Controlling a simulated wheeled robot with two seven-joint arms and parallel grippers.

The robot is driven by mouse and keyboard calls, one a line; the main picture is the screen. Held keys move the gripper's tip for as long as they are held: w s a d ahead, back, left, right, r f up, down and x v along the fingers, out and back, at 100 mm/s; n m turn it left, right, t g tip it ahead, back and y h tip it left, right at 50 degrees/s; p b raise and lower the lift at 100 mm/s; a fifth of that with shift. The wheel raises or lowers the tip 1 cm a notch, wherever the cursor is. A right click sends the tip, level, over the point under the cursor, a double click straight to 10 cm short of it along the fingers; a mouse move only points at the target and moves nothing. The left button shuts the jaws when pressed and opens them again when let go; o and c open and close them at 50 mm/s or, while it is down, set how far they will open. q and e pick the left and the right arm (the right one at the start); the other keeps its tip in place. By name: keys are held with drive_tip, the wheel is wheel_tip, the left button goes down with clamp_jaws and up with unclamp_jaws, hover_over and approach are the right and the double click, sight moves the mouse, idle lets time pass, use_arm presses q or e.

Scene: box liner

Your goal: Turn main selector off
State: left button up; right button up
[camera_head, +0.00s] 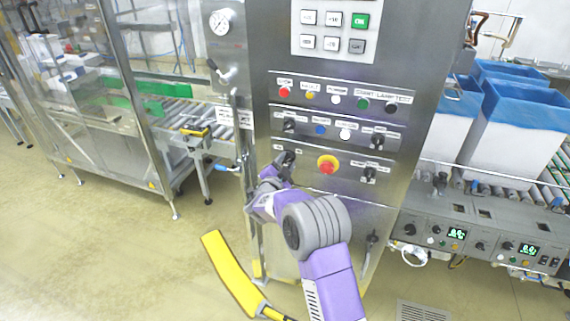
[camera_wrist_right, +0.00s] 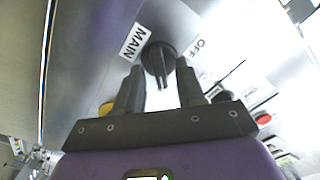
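The main selector is a round black knob with a raised grip bar. In the right wrist view the main selector (camera_wrist_right: 158,58) sits on the steel panel between a "MAIN" label (camera_wrist_right: 134,42) and an "OFF" label (camera_wrist_right: 197,46). My right gripper (camera_wrist_right: 160,70) is open, with one dark finger on each side of the knob's grip bar and gaps visible between them. In the head view my right gripper (camera_head: 278,166) is at the lower left of the panel and partly covers the selector. My left gripper is not in view.
A red emergency button on a yellow ring (camera_head: 327,165) is right of the selector, with another black knob (camera_head: 369,174) beyond. Rows of lamps and switches (camera_head: 340,98) are above. A pressure gauge (camera_head: 220,22) and a roller conveyor (camera_head: 185,110) are left. Blue-lined boxes (camera_head: 510,130) stand right.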

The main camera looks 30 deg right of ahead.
clamp_jaws()
drive_tip(key=shift+n, duration=0.3)
drive_tip(key=n+p, duration=0.3)
drive_tip(key=n, duration=0.1)
drive_tip(key=shift+a+r, duration=0.1)
drive_tip(key=n+p, duration=0.3)
drive_tip(key=n, duration=0.2)
drive_tip(key=shift+w, duration=0.1)
drive_tip(key=n+p, duration=0.2)
drive_tip(key=n, duration=0.2)
drive_tip(key=shift+n+p, duration=1)
drive_tip(key=shift+n, duration=1.2)
